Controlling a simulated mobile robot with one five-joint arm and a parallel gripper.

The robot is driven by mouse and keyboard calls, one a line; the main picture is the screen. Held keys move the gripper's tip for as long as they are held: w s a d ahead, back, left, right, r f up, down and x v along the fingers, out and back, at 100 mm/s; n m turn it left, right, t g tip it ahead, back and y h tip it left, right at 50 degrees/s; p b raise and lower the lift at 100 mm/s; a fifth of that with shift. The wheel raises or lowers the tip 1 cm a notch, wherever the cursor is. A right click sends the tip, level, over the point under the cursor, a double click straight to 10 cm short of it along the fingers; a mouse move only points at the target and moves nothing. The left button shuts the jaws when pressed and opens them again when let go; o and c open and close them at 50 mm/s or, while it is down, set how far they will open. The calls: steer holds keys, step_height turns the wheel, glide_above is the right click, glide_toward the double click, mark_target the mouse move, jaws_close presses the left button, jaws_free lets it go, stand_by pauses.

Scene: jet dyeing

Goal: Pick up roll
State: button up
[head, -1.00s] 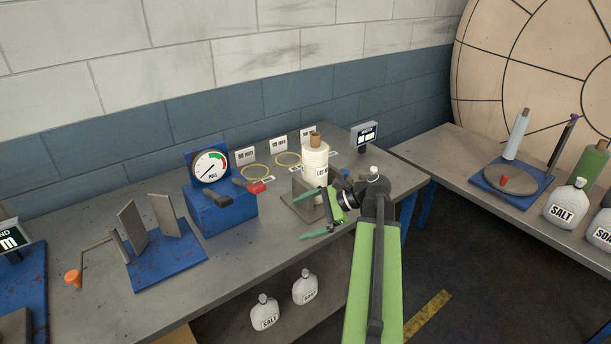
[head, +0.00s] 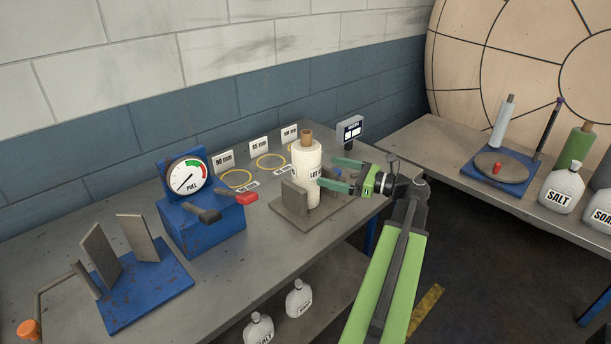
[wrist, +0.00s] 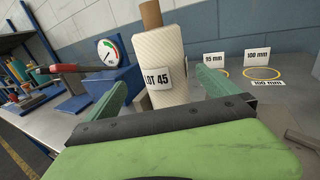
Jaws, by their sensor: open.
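The roll (head: 306,166) is a cream cylinder with a brown core sticking out of its top. It stands upright on a grey metal stand (head: 285,217) on the bench. In the wrist view the roll (wrist: 158,55) carries a "LOT 45" label and stands ahead, in the gap between my fingers. My gripper (head: 335,174) is open, level with the roll's middle, with its green fingers pointing at it from the right. In the wrist view my gripper (wrist: 165,88) has one finger on each side of the roll, apparently apart from it. The stand's far side is hidden.
A blue pull gauge (head: 187,176) with a red lever is left of the roll. Yellow rings (head: 237,180) and size cards lie behind. A small display (head: 349,130) stands at back right. A blue bracket base (head: 146,285) is at left. A second bench (head: 435,155) is at right.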

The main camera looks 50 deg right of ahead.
mark_target(319, 168)
steer(key=x, duration=0.4)
steer(key=shift+d, duration=0.1)
steer(key=x, duration=0.5)
steer(key=shift+w+d+r, duration=0.15)
steer(key=shift+w+r, duration=0.1)
steer(key=shift+p, duration=0.3)
steer(key=c, duration=2)
